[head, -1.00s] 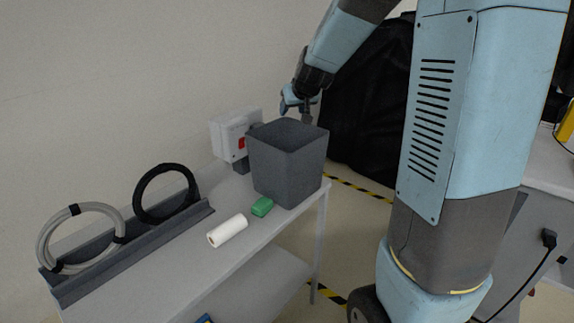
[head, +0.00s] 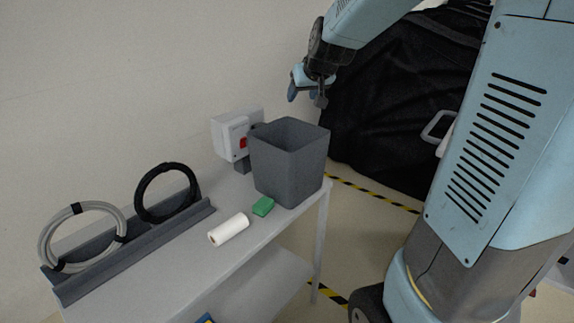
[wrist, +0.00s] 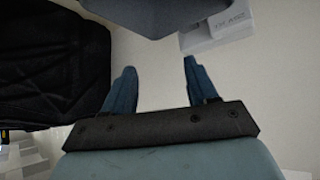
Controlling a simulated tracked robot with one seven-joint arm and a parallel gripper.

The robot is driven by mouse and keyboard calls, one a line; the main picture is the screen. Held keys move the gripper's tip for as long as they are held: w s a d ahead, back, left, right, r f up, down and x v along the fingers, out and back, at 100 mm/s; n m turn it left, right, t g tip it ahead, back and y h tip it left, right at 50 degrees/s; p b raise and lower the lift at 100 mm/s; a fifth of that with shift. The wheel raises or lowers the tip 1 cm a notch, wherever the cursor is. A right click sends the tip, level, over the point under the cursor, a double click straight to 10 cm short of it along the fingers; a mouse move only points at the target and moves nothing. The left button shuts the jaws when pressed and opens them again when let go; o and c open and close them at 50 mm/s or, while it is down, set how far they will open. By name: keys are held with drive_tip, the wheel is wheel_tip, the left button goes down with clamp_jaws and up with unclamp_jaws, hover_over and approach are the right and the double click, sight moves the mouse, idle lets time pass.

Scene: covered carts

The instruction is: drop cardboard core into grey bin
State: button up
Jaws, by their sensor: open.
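The grey bin (head: 289,165) stands upright at the right end of the cart top (head: 170,262). Its visible inside walls are bare; its floor is hidden. A white roll (head: 228,229), which looks like the cardboard core, lies on its side on the cart in front of the bin. My gripper (head: 306,97) is in the air above and slightly right of the bin, apart from it. In the wrist view my gripper (wrist: 160,85) has its two blue fingers spread with nothing between them. A grey edge at the top of that view looks like the bin (wrist: 150,15).
A green block (head: 263,206) lies between the roll and the bin. A grey coil (head: 82,237) and a black coil (head: 166,192) stand in a grey rack (head: 140,240) at left. A white box with a red switch (head: 232,138) is behind the bin. A black-covered cart (head: 385,100) stands behind.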

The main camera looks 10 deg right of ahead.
drive_tip(key=shift+v, duration=2.35)
drive_tip(key=shift+s, duration=0.1)
drive_tip(key=s+f+g, duration=0.1)
drive_tip(key=s+f, duration=0.1)
drive_tip(key=s, duration=1.1)
drive_tip(key=s+f+g, duration=0.2)
drive_tip(key=s, duration=1.1)
drive_tip(key=shift+a+m+h, duration=0.15)
drive_tip(key=shift+m+h, duration=0.15)
drive_tip(key=shift+m, duration=0.1)
